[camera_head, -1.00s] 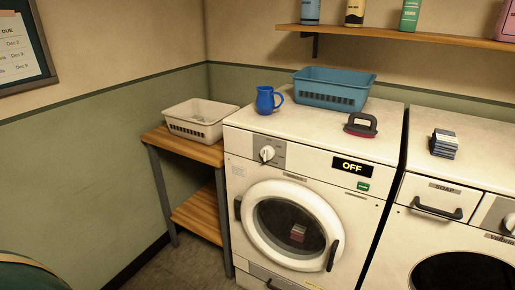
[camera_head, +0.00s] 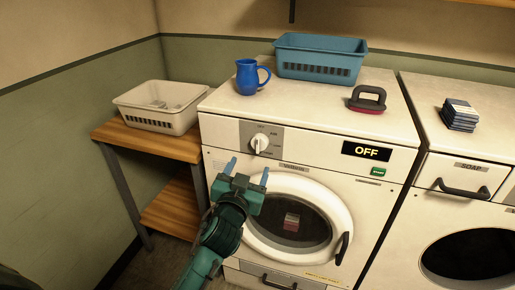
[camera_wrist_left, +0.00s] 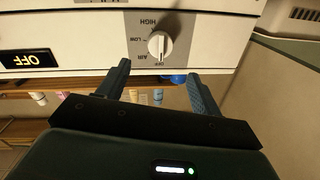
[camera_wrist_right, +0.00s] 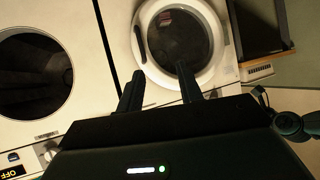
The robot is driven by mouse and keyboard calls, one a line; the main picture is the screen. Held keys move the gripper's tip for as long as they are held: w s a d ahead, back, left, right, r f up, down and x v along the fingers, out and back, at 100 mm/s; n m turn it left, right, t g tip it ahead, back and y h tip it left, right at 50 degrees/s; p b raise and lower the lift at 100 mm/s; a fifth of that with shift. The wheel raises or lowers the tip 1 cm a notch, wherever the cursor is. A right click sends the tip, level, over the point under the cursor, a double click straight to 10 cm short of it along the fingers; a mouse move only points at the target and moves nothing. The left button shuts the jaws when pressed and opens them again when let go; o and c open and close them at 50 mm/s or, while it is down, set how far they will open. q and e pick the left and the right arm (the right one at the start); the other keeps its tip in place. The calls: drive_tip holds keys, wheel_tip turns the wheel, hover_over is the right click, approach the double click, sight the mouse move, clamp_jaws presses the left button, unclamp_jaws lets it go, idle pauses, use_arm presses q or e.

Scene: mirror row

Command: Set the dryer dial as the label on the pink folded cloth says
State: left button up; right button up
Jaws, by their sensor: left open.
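The dryer dial (camera_head: 259,143) is a white knob on a grey plate at the dryer's upper left. In the left wrist view the dial (camera_wrist_left: 159,44) appears upside down, with OFF, AIR, LOW and HIGH around it; its pointer seems to be at OFF. A small pink and dark red folded bundle (camera_head: 291,222), possibly the pink cloth, shows behind the round door glass; no label is readable. My left gripper (camera_head: 247,168) is open and empty, just below the dial and apart from it. My right gripper (camera_wrist_right: 158,80) is open and empty, seen only in its wrist view.
The dryer display (camera_head: 367,152) reads OFF, above a green button (camera_head: 378,171). A blue mug (camera_head: 247,78), a blue basket (camera_head: 318,60) and a red-based, black-handled tool (camera_head: 368,99) stand on top. A white basket (camera_head: 160,104) sits on the wooden side table (camera_head: 160,142).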

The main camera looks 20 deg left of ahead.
sight(258, 147)
use_arm(q)
drive_tip(key=w, duration=0.9)
drive_tip(key=shift+w+a, duration=0.15)
drive_tip(key=shift+a, duration=0.1)
drive_tip(key=shift+w, duration=0.35)
use_arm(e)
drive_tip(key=shift+d+f, duration=0.25)
drive_tip(key=shift+w, duration=0.1)
use_arm(q)
drive_tip(key=c, duration=1)
